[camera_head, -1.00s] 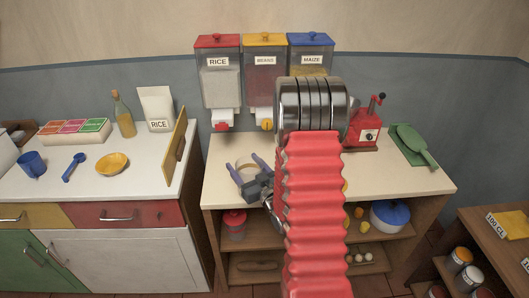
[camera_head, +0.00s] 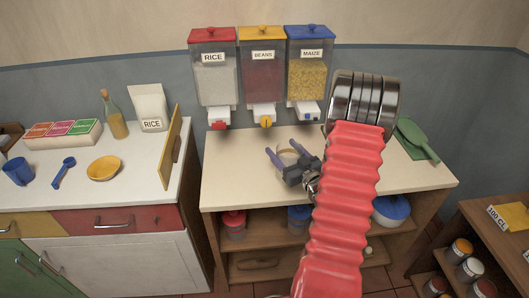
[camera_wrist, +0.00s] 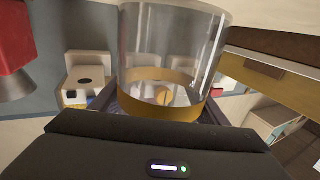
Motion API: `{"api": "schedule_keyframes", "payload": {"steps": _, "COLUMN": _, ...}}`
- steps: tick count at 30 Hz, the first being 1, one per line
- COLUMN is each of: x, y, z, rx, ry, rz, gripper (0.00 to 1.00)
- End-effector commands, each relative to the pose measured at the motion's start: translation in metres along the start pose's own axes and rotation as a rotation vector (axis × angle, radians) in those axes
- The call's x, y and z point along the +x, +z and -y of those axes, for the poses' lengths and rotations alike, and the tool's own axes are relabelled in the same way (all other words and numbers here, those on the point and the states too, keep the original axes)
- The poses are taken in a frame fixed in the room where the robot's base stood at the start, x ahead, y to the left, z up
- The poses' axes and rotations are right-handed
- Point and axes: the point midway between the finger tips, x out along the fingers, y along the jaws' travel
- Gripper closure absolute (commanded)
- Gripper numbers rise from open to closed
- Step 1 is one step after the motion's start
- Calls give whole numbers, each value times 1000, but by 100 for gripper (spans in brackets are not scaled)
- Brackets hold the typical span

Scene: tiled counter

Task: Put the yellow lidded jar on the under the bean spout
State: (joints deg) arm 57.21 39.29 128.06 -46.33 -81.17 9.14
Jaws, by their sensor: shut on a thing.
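My gripper (camera_head: 283,147) is shut on a clear jar with a yellow band (camera_head: 289,158), its blue fingers on either side. In the wrist view the jar (camera_wrist: 165,109) stands close in front of the palm, with the yellow band at its lower end in the picture; I cannot make out a separate lid. The beans dispenser (camera_head: 263,76) hangs on the wall between rice and maize. Its bean spout (camera_head: 265,116) is behind the gripper and a little to its left in the head view. Whether the jar touches the counter is unclear.
The wooden counter (camera_head: 235,180) is clear left of the jar. The rice (camera_head: 213,75) and maize (camera_head: 309,72) dispensers flank the beans. Jars stand on the shelf below.

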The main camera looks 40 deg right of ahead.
Motion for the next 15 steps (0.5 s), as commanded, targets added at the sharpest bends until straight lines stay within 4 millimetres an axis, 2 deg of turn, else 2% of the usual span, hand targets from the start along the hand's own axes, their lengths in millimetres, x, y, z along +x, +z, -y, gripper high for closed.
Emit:
{"api": "schedule_keyframes", "payload": {"steps": 4, "x": 4, "y": -1, "z": -1, "rx": -1, "ry": 2, "rz": -2, "gripper": 68}}
{"api": "schedule_keyframes", "payload": {"steps": 7, "x": 14, "y": -1, "z": -1, "rx": -2, "ry": 1, "rz": -1, "gripper": 68}}
{"api": "schedule_keyframes", "payload": {"steps": 15, "x": 63, "y": -1, "z": -1, "rx": -2, "ry": 1, "rz": -3, "gripper": 68}}
